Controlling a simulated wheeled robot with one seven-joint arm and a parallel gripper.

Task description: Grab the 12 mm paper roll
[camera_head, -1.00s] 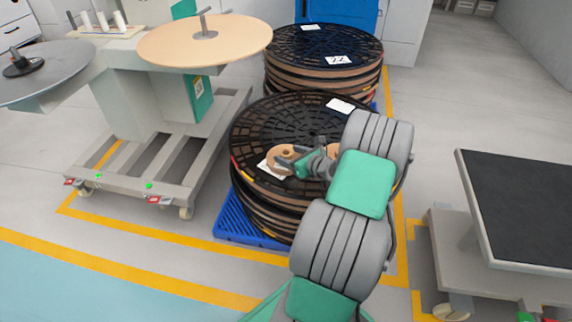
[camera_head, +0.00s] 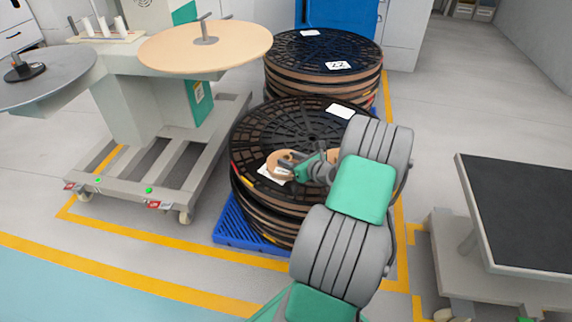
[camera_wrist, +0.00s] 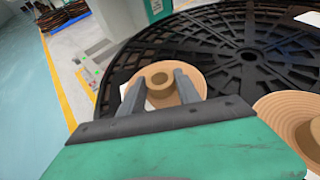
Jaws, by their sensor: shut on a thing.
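A tan paper roll (camera_head: 280,165) with a raised core lies on, or just above, the black slatted top of the near reel stack (camera_head: 262,125). It also shows in the wrist view (camera_wrist: 190,72). My gripper (camera_wrist: 160,85) has a finger on either side of its core and is shut on it. A second tan roll (camera_wrist: 290,112) is at the right edge of the wrist view; in the head view it is mostly hidden behind my arm. I see no size marking on either roll, so I cannot tell which is 12 mm.
The near stack stands on a blue pallet (camera_head: 232,222). Another reel stack (camera_head: 322,50) is behind it. A machine with a round tan plate (camera_head: 215,45) and a grey disc (camera_head: 45,78) stands at left. A black-topped table (camera_head: 522,205) is at right. Floor between is clear.

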